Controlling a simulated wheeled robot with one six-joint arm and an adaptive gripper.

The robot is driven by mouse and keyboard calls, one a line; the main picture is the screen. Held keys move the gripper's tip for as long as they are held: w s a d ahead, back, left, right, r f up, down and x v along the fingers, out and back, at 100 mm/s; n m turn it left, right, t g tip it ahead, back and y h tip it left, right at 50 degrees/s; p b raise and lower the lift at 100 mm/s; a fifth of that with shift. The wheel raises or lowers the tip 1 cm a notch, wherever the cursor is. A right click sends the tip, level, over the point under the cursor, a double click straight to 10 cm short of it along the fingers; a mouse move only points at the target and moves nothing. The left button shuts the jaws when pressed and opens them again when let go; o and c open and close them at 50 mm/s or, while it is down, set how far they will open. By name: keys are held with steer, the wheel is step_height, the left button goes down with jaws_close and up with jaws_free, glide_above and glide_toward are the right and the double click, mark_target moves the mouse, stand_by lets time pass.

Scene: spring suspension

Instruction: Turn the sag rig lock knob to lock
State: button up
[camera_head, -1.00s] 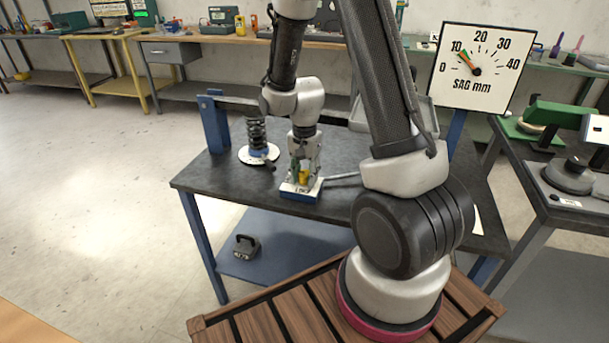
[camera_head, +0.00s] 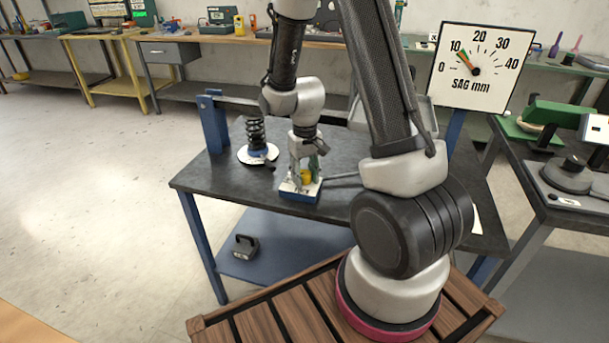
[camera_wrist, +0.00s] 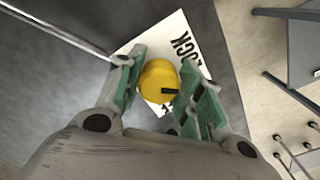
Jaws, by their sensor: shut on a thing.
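The yellow lock knob (camera_wrist: 158,82) sits between my gripper's two green finger pads in the wrist view, with a dark pointer mark on its lower right. My gripper (camera_wrist: 160,88) points down and is shut on the knob. The knob also shows in the head view (camera_head: 306,176), partly behind a finger. It stands on a white plate (camera_wrist: 184,24) with the letters "LOCK" partly readable. The plate tops a small blue-sided block (camera_head: 300,196) at the table's front edge. The fingers hide part of the plate.
A black spring (camera_head: 255,134) stands on a white disc to the left, beside a blue post (camera_head: 212,122). A metal bar (camera_head: 342,181) runs right of the block. The "SAG mm" dial (camera_head: 474,68) stands at the right. A dark weight (camera_head: 244,247) lies on the lower shelf.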

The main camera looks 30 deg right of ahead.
mark_target(305, 172)
steer(key=n, duration=0.3)
steer(key=shift+n, duration=0.4)
steer(key=shift+d+n, duration=0.1)
steer(key=shift+n, duration=1.6)
steer(key=o, duration=1)
steer(key=shift+r, duration=0.1)
step_height(305, 172, up, 12)
